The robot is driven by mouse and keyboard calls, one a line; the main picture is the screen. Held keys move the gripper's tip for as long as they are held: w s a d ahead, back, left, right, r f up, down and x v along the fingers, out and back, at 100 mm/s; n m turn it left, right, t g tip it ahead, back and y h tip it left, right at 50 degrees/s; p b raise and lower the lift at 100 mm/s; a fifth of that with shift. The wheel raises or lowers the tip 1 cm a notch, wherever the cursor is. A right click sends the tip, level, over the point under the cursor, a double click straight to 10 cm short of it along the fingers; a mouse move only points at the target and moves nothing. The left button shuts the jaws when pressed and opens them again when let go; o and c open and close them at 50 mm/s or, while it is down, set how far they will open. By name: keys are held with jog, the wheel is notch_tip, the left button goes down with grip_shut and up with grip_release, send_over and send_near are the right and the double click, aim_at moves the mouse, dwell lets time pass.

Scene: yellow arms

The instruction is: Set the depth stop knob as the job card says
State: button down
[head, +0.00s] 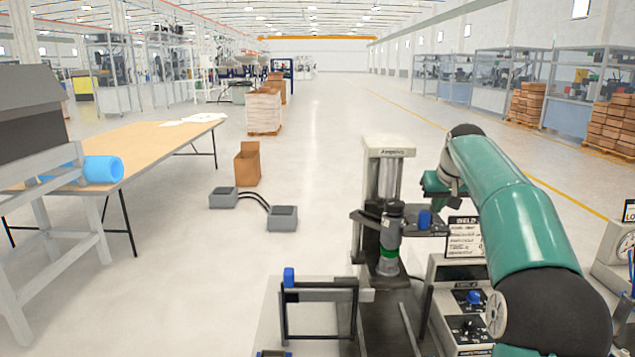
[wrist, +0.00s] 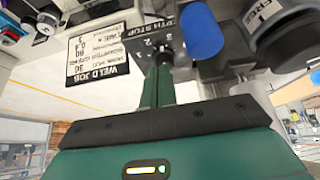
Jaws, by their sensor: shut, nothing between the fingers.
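A blue knob (wrist: 202,28) stands out from a grey plate (wrist: 172,32) marked "PTH STOP", with part of the label cut off and the numerals 2 and 3 visible. A blue knob also shows on the machine in the head view (head: 424,219). Which mark the knob points to cannot be told. The job card (wrist: 98,52), headed "WELD JOB", appears upside down in the wrist view; its small rows are hard to read.
The machine's column (head: 388,165) and dark cylindrical head (head: 390,235) stand left of my arm. A control box (head: 470,298) with another blue knob stands below the card. A black frame (head: 319,310) is at the front. Open floor (head: 325,160) lies beyond.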

jog(key=shift+w+f, duration=0.1)
jog(key=shift+f, duration=1.45)
jog(key=shift+w, duration=0.3)
jog(key=shift+a+r, duration=0.1)
jog(key=shift+a, duration=0.5)
jog(key=shift+s, duration=0.35)
jog(key=shift+d+r, duration=0.1)
jog(key=shift+r, duration=2.8)
